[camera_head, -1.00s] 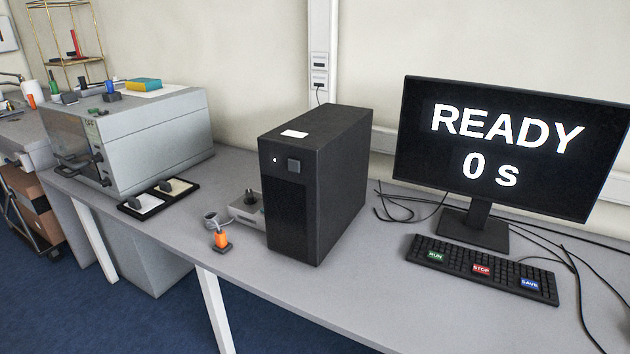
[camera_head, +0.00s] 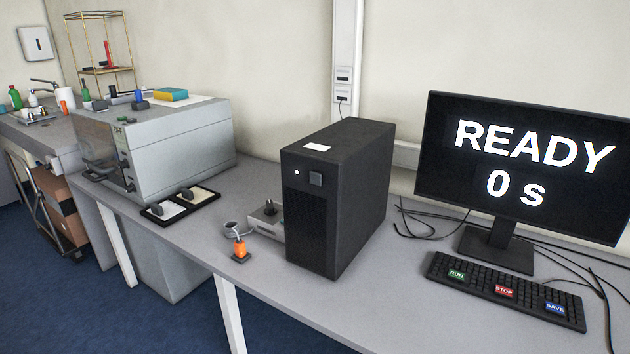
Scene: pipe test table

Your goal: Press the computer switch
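The black computer tower (camera_head: 345,205) stands upright on the grey table, near the middle of the view. A square dark switch (camera_head: 316,179) is on the upper part of its front face, with a small white light (camera_head: 297,172) to its left. The monitor (camera_head: 530,165) on the right is lit and reads "READY 0 s". Neither of my grippers is in view.
A keyboard (camera_head: 505,290) with green, red and blue labelled keys lies before the monitor. A large grey machine (camera_head: 175,145), a black two-part tray (camera_head: 180,204) and an orange-topped item (camera_head: 240,248) are left of the tower. Cables (camera_head: 570,262) run behind the keyboard.

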